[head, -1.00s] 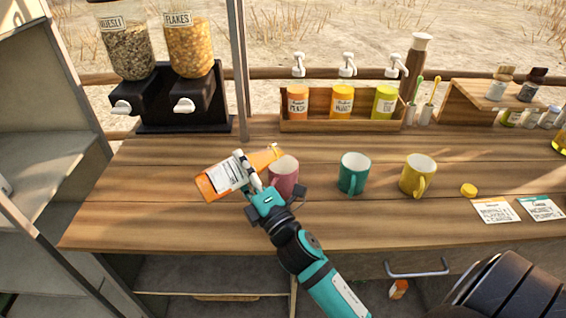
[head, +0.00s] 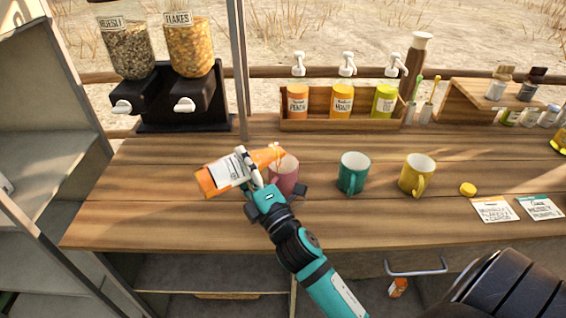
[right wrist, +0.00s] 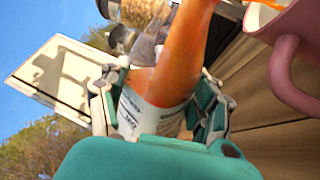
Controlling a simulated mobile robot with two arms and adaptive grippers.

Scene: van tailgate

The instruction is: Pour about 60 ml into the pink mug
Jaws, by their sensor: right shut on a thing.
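My right gripper (head: 250,176) is shut on an orange bottle (head: 209,181) with a white label. The bottle is tipped on its side, its neck pointing right over the pink mug (head: 285,180). In the right wrist view the bottle (right wrist: 180,50) lies between the fingers (right wrist: 160,108). Orange shows at the rim of the pink mug (right wrist: 285,60) there, but the level inside is hidden. The mug stands upright on the counter, partly behind my gripper. My left gripper is not in view.
A green mug (head: 353,174) and a yellow mug (head: 416,176) stand to the right. A yellow cap (head: 468,189) and two cards (head: 494,210) lie farther right. Cereal dispensers (head: 165,95) and a wooden rack (head: 340,124) of pump jars stand behind on the counter (head: 150,222).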

